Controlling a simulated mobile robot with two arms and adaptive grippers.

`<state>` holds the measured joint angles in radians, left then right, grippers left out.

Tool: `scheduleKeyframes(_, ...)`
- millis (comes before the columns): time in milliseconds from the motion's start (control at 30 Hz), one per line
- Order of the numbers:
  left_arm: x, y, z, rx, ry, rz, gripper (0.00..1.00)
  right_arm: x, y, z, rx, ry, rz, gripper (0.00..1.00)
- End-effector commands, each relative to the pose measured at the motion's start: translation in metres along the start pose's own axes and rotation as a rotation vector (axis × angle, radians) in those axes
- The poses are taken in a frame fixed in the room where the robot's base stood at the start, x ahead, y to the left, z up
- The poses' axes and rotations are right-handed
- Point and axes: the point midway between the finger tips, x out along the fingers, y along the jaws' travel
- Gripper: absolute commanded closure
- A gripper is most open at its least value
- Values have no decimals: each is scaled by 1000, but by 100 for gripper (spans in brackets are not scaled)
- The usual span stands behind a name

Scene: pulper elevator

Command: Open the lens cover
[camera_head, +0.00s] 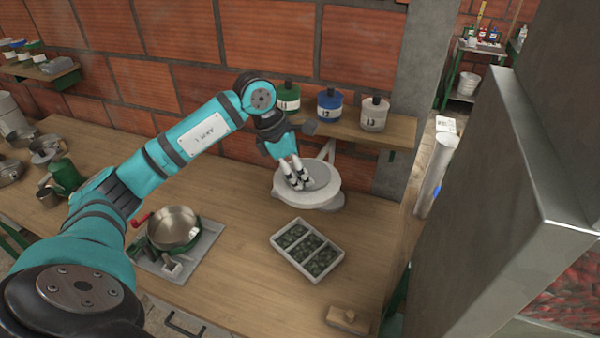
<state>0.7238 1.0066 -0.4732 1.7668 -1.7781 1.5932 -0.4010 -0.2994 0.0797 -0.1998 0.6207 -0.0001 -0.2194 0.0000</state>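A round white device (322,196) with a wide rim and a greyish round centre stands on the wooden workbench near the brick wall. A light grey bracket (347,156) shows behind it. I take the round part to be the lens with its cover, but I cannot tell whether the cover is separate or open. My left gripper (297,184) points down over the left part of the centre, hiding some of it. Its fingertips are close together, and I cannot tell whether they touch or grip anything. My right gripper is not in view.
A grey tray with dark green contents (277,239) lies in front on the bench (225,285). A metal pan (174,226) stands to the left. Lidded jars (329,106) stand on a shelf above. A large grey block (500,210) fills the right side.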

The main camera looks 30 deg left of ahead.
Motion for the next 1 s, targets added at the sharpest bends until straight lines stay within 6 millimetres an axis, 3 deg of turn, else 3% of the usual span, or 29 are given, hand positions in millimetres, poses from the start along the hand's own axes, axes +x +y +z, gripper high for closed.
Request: scheduleKeyframes(1000,-8,3,5,2,-4,4,100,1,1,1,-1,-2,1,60)
